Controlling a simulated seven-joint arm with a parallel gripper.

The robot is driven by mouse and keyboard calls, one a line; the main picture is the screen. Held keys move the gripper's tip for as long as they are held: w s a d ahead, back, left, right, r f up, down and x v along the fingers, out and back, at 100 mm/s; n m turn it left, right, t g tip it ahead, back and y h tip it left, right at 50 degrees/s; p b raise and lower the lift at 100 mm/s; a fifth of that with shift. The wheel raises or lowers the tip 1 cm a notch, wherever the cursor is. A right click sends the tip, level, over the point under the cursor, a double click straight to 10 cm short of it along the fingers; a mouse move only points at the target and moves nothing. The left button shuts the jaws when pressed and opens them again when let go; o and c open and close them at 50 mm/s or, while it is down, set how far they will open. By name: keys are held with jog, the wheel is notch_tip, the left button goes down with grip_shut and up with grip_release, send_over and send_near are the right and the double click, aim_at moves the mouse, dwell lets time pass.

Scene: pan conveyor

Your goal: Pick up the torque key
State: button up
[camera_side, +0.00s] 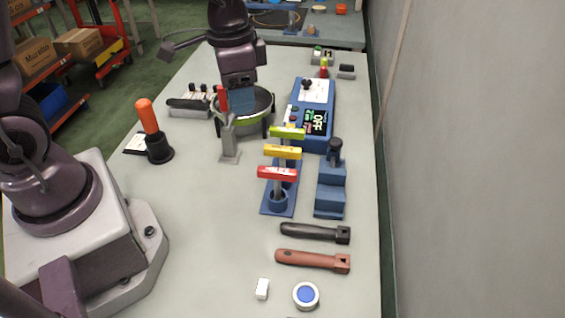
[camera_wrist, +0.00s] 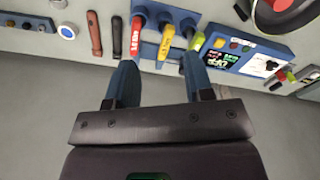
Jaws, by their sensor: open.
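Three T-handled keys stand side by side in a blue stand (camera_side: 268,211): a red one (camera_side: 277,174), a yellow one (camera_side: 282,152) and a green one (camera_side: 287,133). I cannot tell for certain which is meant as the torque key. In the wrist view the red handle (camera_wrist: 136,36), yellow handle (camera_wrist: 166,42) and green handle (camera_wrist: 197,41) lie just beyond my fingertips. My gripper (camera_wrist: 159,60) is open, with nothing between its blue fingers. In the side view my gripper (camera_side: 241,102) hangs behind and left of the keys, in front of the pan.
A round pan (camera_side: 262,103) stands behind the keys. A blue device with a screen (camera_side: 316,122) and a blue block with a black knob (camera_side: 331,190) are at right. A black handle (camera_side: 312,232) and brown handle (camera_side: 308,259) lie in front.

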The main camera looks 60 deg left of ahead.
aim_at(283, 148)
jog(key=w+d+f+m, duration=0.1)
jog(key=w+f, duration=0.1)
jog(key=f, duration=0.3)
jog(key=w+d+f+m, duration=0.1)
jog(key=w+f+m, duration=0.1)
jog(key=f, duration=0.3)
jog(key=w+d+f+m, duration=0.1)
jog(key=w+f, duration=0.1)
jog(key=f, duration=0.4)
jog(key=shift+w+f+m+t+h, duration=0.1)
jog(key=shift+w+m+t+h, duration=0.2)
jog(key=shift+w+m, duration=0.1)
grip_shut()
